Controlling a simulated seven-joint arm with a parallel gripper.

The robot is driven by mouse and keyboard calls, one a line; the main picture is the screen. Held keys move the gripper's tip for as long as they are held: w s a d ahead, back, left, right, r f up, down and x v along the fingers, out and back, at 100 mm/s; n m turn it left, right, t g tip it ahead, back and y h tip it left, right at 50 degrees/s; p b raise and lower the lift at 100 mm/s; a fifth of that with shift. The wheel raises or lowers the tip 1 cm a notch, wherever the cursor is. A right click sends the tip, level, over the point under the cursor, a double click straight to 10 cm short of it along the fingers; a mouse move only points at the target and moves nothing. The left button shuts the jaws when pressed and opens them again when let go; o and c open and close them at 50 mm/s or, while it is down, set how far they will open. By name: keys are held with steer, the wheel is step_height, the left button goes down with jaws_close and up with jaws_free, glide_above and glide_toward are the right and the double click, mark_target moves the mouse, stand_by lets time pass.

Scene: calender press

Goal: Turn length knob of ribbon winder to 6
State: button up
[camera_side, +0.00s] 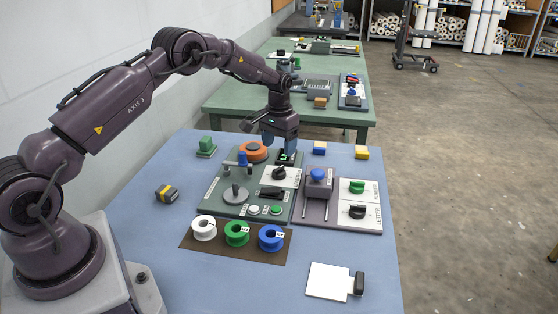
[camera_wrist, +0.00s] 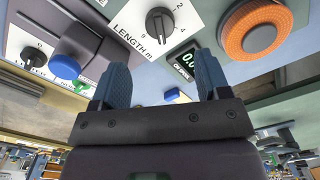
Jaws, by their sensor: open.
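The ribbon winder is a grey-green panel (camera_side: 214,196) on the blue table. Its black length knob (camera_side: 279,173) sits on a white plate and also shows in the wrist view (camera_wrist: 160,25), beside the printed words LENGTH m and a ring of numbers. The exact number it points to is hard to read. A small green-lit display (camera_wrist: 184,61) marked ON SPOOL stands next to it. My gripper (camera_side: 279,150) is above the panel's far end, near the display and apart from the knob. In the wrist view its blue fingers (camera_wrist: 161,70) are spread, with nothing between them.
White, green and blue spools (camera_side: 237,233) stand in front. The table's front left is clear.

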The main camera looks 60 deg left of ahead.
steer(key=shift+r, duration=2.4)
steer(key=s+d+r+m+t, duration=0.1)
steer(key=s+d+r+t, duration=0.1)
steer(key=s+d+r, duration=0.4)
steer(key=s+d+r+m+t, duration=0.1)
steer(key=s+d+r, duration=0.5)
steer(key=s, duration=0.9)
steer(key=s+d+r+m+t, duration=0.1)
steer(key=s+d+r+t, duration=0.1)
steer(key=s+d+r, duration=0.4)
steer(key=s+r, duration=0.2)
steer(key=s, duration=0.3)
steer(key=shift+s+d+t, duration=0.15)
steer(key=shift+s+t, duration=0.05)
steer(key=shift+t, duration=0.1)
steer(key=shift+r, duration=0.1)
